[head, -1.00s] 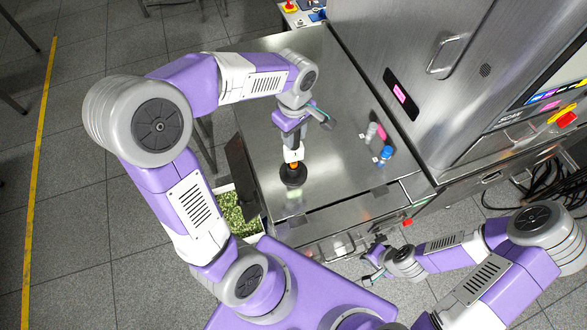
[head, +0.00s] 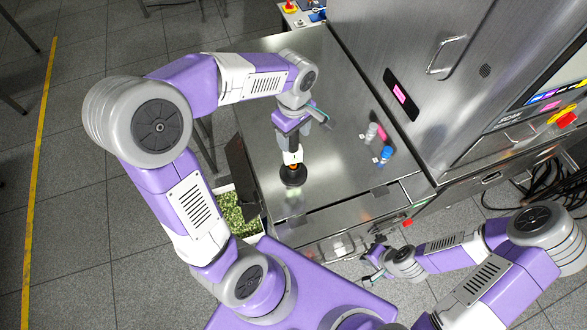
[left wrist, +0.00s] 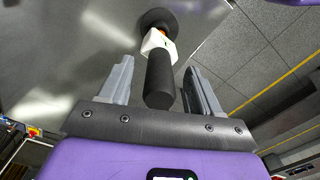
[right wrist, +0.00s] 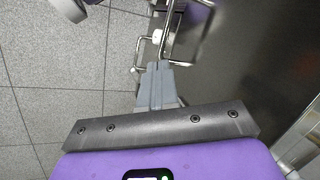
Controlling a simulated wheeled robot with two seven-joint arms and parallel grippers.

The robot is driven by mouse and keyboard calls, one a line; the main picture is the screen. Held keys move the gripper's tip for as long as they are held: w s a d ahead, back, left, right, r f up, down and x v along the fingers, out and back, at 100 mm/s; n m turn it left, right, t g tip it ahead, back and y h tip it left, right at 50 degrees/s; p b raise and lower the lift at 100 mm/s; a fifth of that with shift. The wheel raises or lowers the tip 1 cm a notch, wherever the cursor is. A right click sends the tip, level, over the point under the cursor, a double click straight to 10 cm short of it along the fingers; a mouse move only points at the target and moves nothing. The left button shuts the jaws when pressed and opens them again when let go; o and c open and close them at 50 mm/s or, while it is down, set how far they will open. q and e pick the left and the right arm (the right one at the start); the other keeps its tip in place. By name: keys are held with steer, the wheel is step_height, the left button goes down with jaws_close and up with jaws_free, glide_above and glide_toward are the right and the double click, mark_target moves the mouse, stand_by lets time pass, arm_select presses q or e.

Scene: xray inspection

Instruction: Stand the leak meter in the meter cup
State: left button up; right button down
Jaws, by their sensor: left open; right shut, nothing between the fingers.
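The leak meter (head: 292,157) has a white body, an orange part below it and a dark cylindrical handle, which shows in the left wrist view (left wrist: 160,80). It looks roughly upright, white end down, in the round black meter cup (head: 293,177) on the steel table. The cup also shows in the left wrist view (left wrist: 157,17); the meter's bottom end is hidden there. My left gripper (head: 294,136) is open, its fingers (left wrist: 160,78) on either side of the handle with gaps showing. My right gripper (head: 373,266) is shut and empty, low beside the table front; its closed fingers show in the right wrist view (right wrist: 158,80).
A blue-capped bottle (head: 386,153) and other small pink and grey items (head: 375,131) stand at the table's right. The steel cabinet (head: 400,50) rises beyond them. A bin of green bits (head: 230,210) is at the table's left. The table middle is clear.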

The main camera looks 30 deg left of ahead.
arm_select(q)
steer(key=shift+f, duration=0.75)
arm_select(e)
steer(key=shift+f, duration=0.8)
arm_select(q)
step_height(320, 180, up, 10)
steer(key=p, duration=0.8)
steer(key=shift+f, duration=0.2)
arm_select(e)
step_height(320, 180, up, 8)
steer(key=shift+a+f, duration=0.15)
steer(key=shift+w, duration=0.1)
